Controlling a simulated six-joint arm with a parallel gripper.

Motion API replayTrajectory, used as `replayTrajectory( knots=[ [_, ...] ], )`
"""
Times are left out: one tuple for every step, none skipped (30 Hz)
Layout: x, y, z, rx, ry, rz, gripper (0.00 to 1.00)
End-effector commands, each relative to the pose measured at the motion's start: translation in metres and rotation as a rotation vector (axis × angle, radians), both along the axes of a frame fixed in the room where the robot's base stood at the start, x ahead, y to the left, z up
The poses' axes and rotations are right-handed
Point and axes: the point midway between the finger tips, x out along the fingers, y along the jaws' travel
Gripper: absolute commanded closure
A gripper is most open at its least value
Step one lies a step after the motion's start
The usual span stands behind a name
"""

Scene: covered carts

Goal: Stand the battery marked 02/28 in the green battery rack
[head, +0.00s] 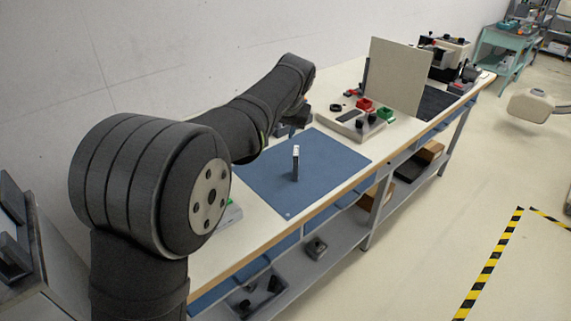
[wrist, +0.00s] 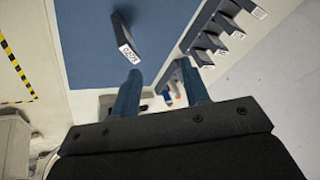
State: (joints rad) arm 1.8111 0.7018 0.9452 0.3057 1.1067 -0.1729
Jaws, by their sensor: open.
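A dark battery with a white label (head: 296,165) stands upright on the blue mat (head: 335,150). The wrist view shows the battery (wrist: 124,36) too; its label print is too small to read surely. My gripper (wrist: 159,71) is open with nothing between its fingers, and the battery lies beyond the left fingertip, apart from it. In the head view my gripper (head: 291,127) is above the back part of the mat, behind the battery. A green piece (head: 232,204) shows partly behind my arm; I cannot tell if it is the green rack.
Several labelled dark blocks (wrist: 212,43) line a strip beside the mat in the wrist view. The mat around the battery is clear.

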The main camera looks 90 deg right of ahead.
Motion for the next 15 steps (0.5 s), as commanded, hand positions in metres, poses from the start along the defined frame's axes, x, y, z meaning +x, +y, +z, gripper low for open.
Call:
replayTrajectory(
  knots=[
    [-0.008,0.0,0.004,0.01,0.067,0.032,0.58],
    [-0.013,0.0,0.006,0.016,0.103,0.05,0.58],
    [-0.018,0.0,0.007,0.026,0.143,0.067,0.58],
    [-0.022,0.001,0.009,0.031,0.169,0.079,0.58],
    [-0.025,0.001,0.01,0.035,0.19,0.088,0.58],
    [-0.028,0.001,0.011,0.041,0.211,0.095,0.58],
    [-0.029,0.001,0.011,0.044,0.221,0.1,0.58],
    [-0.03,0.001,0.01,0.047,0.229,0.104,0.58],
    [-0.031,0.0,0.007,0.05,0.236,0.108,0.58],
    [-0.032,-0.001,0.004,0.05,0.238,0.108,0.58],
    [-0.032,-0.003,0.0,0.051,0.238,0.108,0.58],
    [-0.032,-0.005,-0.007,0.051,0.238,0.108,0.58],
    [-0.032,-0.008,-0.013,0.052,0.236,0.108,0.58],
    [-0.032,-0.01,-0.019,0.052,0.236,0.108,0.58],
    [-0.032,-0.014,-0.027,0.051,0.236,0.107,0.58]
  ],
)
